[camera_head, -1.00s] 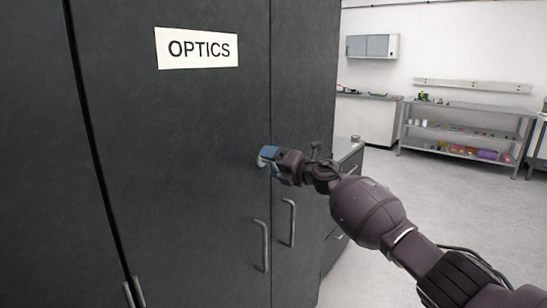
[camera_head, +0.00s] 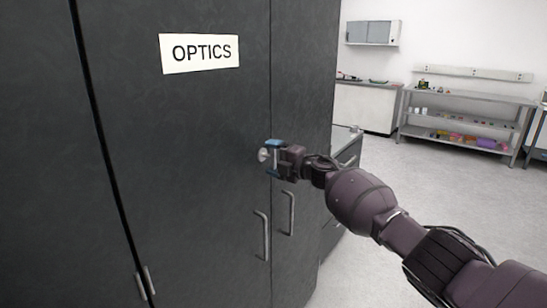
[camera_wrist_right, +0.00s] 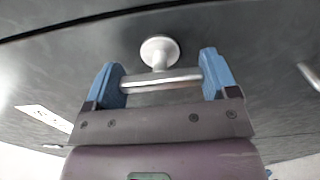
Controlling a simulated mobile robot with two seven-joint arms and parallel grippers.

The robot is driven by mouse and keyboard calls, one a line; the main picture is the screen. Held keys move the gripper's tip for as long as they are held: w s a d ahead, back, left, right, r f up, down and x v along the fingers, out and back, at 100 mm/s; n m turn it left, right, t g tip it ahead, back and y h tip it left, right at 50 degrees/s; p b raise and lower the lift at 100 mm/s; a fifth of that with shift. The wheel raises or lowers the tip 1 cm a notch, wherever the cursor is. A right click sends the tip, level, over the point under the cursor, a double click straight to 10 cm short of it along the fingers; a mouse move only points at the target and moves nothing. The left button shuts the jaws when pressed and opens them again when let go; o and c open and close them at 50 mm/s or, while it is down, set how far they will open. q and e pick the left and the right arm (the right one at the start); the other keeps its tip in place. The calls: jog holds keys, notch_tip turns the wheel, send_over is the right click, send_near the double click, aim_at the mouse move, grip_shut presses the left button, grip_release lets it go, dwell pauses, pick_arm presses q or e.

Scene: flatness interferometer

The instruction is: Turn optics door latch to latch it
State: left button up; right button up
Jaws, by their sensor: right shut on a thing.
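The optics door (camera_head: 180,140) is a dark grey cabinet door with a white OPTICS label (camera_head: 200,53), and it looks closed. Its latch (camera_head: 263,155) is a silver T-handle near the door's right edge. The wrist view shows the latch's round base and its cross bar (camera_wrist_right: 165,80). My right gripper (camera_head: 273,158) is shut on the latch, with one blue finger at each end of the bar. In the head view the fingers sit one above the other, so the bar stands about upright. My left gripper is not in view.
Two vertical bar handles, one on the optics door (camera_head: 263,236) and one on the neighbouring panel (camera_head: 289,213), sit below my gripper. A low grey cabinet (camera_head: 345,150) stands behind my arm. A metal shelf rack (camera_head: 465,125) is far right, with open floor before it.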

dwell(0.3)
jog(key=o, duration=0.8)
jog(key=shift+a, duration=0.1)
jog(key=shift+s+d+p, duration=0.25)
jog(key=shift+d+p, duration=0.05)
jog(key=shift+d, duration=0.2)
jog(key=p+v, duration=0.2)
jog(key=v, duration=0.7)
jog(key=shift+s+d, duration=0.25)
jog(key=shift+s, duration=0.05)
